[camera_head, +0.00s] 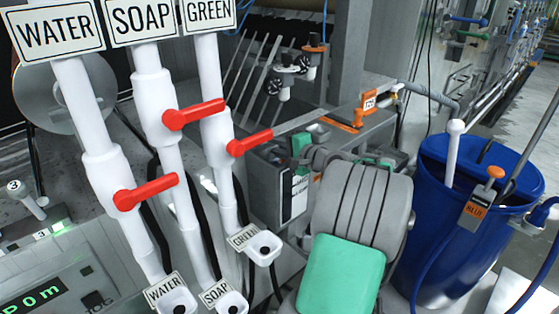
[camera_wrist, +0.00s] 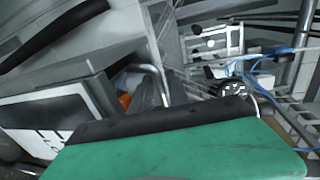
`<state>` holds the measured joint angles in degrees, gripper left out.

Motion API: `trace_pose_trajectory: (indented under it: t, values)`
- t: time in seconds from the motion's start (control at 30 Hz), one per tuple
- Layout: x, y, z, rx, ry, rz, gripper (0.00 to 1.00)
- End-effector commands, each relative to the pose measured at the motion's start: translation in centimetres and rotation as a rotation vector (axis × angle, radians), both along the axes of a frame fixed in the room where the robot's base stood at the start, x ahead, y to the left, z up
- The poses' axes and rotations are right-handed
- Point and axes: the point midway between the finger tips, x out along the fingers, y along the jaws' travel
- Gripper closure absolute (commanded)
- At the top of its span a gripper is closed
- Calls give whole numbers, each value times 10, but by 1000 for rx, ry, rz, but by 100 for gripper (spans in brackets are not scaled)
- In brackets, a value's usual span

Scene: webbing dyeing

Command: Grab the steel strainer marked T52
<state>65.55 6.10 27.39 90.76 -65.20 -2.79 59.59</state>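I cannot make out a steel strainer or a T52 mark in either view. In the wrist view, a wide green part with a dark front edge (camera_wrist: 185,150) fills the bottom; it seems to be part of my gripper or wrist. No fingertips can be told apart there, and nothing is seen held. In the head view, a grey ribbed arm link with a green pad of mine stands at the lower middle and hides what is behind it.
White pipes labelled WATER, SOAP and GREEN with red valve handles (camera_head: 195,114) stand at the left. A blue barrel (camera_head: 440,240) with rods and a tagged handle stands at the right. The wrist view shows a wire rack (camera_wrist: 215,40), blue cable (camera_wrist: 240,72) and grey box (camera_wrist: 55,115).

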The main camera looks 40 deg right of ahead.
Motion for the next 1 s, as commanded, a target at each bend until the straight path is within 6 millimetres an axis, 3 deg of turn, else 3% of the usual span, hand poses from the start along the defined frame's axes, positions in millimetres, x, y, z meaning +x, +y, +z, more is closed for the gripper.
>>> trace_pose_trajectory:
  t: [0.2, 0.47, 1.0]
  values:
    - [0, -1, 0, -1, -1, -2, 80]
    - [0, -2, 0, -1, -1, -3, 100]
    - [0, -2, 0, -1, -1, -4, 100]
